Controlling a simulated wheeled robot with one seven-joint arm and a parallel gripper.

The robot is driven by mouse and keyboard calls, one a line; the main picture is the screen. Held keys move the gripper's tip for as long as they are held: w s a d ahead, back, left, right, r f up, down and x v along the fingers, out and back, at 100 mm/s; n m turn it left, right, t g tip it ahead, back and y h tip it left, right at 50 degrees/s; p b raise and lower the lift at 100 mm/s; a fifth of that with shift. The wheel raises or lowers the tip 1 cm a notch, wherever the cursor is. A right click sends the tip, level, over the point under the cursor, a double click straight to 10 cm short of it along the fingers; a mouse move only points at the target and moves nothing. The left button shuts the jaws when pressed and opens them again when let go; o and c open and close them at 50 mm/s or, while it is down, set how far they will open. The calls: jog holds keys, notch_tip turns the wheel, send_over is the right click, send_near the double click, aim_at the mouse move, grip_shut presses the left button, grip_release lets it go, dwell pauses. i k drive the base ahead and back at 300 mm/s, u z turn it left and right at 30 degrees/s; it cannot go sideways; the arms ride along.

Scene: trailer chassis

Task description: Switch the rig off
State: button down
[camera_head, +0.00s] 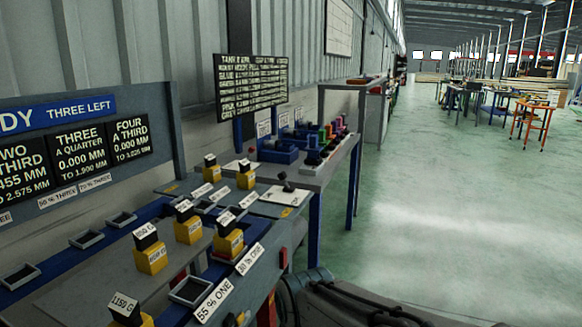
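The rig looks to be the grey bench (85,290) at the left, with a blue slotted strip and a display board (85,150) behind it. The board reads "THREE LEFT" on a blue banner, with black panels in mm below. A small black lever (286,184) stands on a pale plate (287,197) at the bench's far right corner. A small red part (284,257) sits on the bench's right front edge; I cannot tell what it is. No switch label is readable. My gripper is not in view.
Several yellow blocks with black tops (151,252) stand on the bench among empty square frames (190,291). A second bench (318,172) with coloured items stands behind, under a dark text board (251,86). Green floor (450,220) is clear at right; an orange stand (533,115) is farther off.

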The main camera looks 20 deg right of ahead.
aim_at(282, 176)
jog(key=z, duration=0.25)
jog(key=i, duration=0.3)
jog(key=z, duration=0.15)
jog(key=k, duration=0.6)
jog(key=z, duration=0.75)
jog(key=i, duration=1.3)
jog(key=u, duration=0.3)
jog(key=i, duration=1)
jog(key=u, duration=0.7)
